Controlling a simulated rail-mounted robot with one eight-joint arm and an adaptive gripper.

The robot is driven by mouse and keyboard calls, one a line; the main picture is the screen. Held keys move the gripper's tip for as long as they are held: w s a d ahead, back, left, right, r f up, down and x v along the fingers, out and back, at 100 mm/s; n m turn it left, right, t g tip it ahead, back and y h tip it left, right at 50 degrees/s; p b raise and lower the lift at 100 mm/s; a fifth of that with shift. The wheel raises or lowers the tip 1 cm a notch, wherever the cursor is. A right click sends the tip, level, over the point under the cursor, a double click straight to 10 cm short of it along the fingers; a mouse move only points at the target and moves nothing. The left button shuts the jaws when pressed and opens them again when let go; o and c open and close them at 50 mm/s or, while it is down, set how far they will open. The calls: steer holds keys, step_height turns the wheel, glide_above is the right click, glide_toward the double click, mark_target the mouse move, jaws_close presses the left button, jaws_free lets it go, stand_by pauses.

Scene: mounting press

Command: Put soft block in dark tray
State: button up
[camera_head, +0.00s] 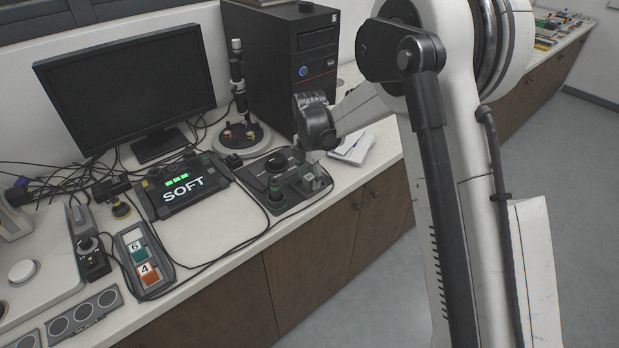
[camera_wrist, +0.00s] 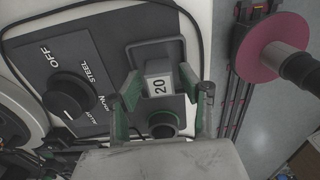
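In the wrist view my gripper (camera_wrist: 167,93) has its two green-padded fingers apart, one on each side of a grey block (camera_wrist: 159,80) with a white label reading 20. Gaps show between the block and both fingers. The block is at a dark-rimmed rectangular recess (camera_wrist: 175,47) in a control panel (camera_wrist: 105,32); I cannot tell how deep it sits. In the head view a dark tray (camera_head: 160,287) at lower left holds a teal block (camera_head: 138,253) labelled 6 and an orange block (camera_head: 149,275) labelled 4. A screen unit (camera_head: 182,187) reads SOFT.
The panel has a black knob (camera_wrist: 66,93) with OFF and STEEL markings and a green-ringed round part (camera_wrist: 163,124). A stand (camera_head: 240,134), a computer tower (camera_head: 282,55) and a monitor (camera_head: 125,70) stand behind. Cables cross the counter; a clear patch (camera_head: 205,230) lies between tray and panel.

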mark_target(309, 177)
steer(key=shift+o, duration=0.3)
steer(key=shift+r, duration=0.1)
step_height(309, 177, up, 12)
steer(key=s+d+r+m+t, duration=0.2)
steer(key=s+d+r+m, duration=0.5)
steer(key=s+d+r, duration=0.15)
steer(key=s+d+m+t, duration=0.1)
steer(key=s+d+m, duration=0.3)
steer(key=s+m, duration=0.2)
steer(key=s+d+m+t, duration=0.2)
steer(key=s+d+m, duration=0.2)
steer(key=s, duration=0.7)
steer(key=s+d+r+m+t, duration=0.1)
steer(key=s+d+m, duration=0.3)
steer(key=s+m, duration=0.4)
steer(key=shift+s+m+t, duration=0.25)
steer(key=shift+m+t, duration=0.25)
steer(key=shift+t, duration=0.1)
